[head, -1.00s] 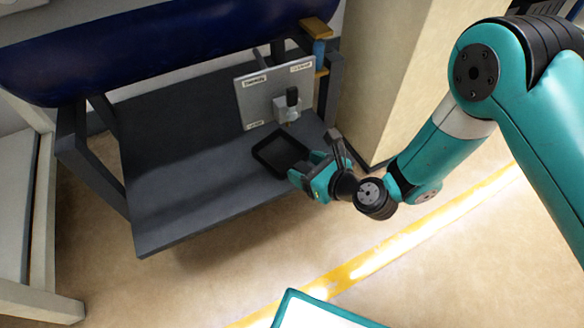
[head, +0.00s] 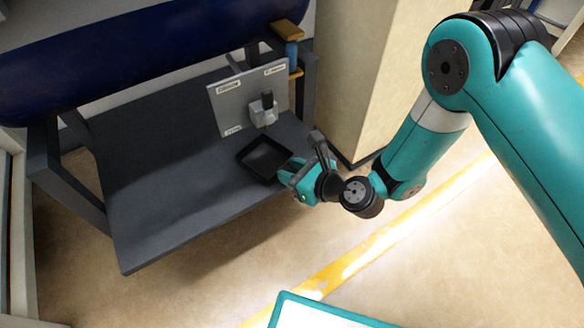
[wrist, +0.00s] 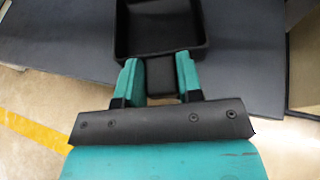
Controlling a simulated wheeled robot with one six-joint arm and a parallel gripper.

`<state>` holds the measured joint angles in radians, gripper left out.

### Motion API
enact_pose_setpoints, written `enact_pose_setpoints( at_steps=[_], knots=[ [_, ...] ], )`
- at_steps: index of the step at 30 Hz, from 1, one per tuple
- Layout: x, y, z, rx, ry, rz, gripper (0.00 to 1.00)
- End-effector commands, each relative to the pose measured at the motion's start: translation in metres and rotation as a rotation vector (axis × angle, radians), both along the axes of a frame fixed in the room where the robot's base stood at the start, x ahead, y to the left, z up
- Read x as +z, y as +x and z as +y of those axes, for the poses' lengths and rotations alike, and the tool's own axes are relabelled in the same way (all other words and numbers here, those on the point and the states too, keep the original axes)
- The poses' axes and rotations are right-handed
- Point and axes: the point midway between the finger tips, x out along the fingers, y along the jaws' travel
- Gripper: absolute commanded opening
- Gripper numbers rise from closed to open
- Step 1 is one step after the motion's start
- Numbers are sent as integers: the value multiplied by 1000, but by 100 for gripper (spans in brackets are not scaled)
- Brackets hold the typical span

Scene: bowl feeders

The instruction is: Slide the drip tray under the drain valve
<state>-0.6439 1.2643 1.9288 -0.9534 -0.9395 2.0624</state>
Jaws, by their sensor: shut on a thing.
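The black, shallow, open drip tray (head: 264,160) lies on the dark grey shelf, close to its right front edge. It also shows at the top of the wrist view (wrist: 158,42) and looks empty. The drain valve (head: 264,110), a grey block with a black knob, is on the light grey panel behind the tray. The tray is in front of the valve; I cannot tell whether its back edge reaches beneath the outlet. My gripper (head: 292,172) is at the tray's front. In the wrist view its teal fingers (wrist: 158,62) are shut on the tray's black handle (wrist: 161,80).
The grey shelf (head: 160,200) has free room left of the tray. The labelled panel (head: 228,106) stands upright behind. A dark blue cylinder (head: 140,60) runs above the shelf. A beige pillar (head: 365,80) stands close to the right, and a grey frame post is beside the panel.

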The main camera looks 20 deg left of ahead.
Motion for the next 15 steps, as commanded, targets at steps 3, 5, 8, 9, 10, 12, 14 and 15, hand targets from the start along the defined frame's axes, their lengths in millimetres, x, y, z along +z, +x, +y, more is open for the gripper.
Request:
enact_pose_setpoints(
  at_steps=[3, 5, 8, 9, 10, 12, 14, 15],
  knots=[
    [0, -3, -1, 6, 0, 2, 8],
    [0, -3, -1, 7, 0, 1, 8],
    [0, -3, -1, 7, 0, 1, 8],
    [0, -3, -1, 7, 0, 1, 8],
    [0, -3, -1, 7, 0, 1, 38],
    [0, -3, -1, 7, 0, 1, 54],
    [0, -3, -1, 6, 0, 0, 63],
    [0, -3, -1, 6, 0, 0, 63]
  ],
)
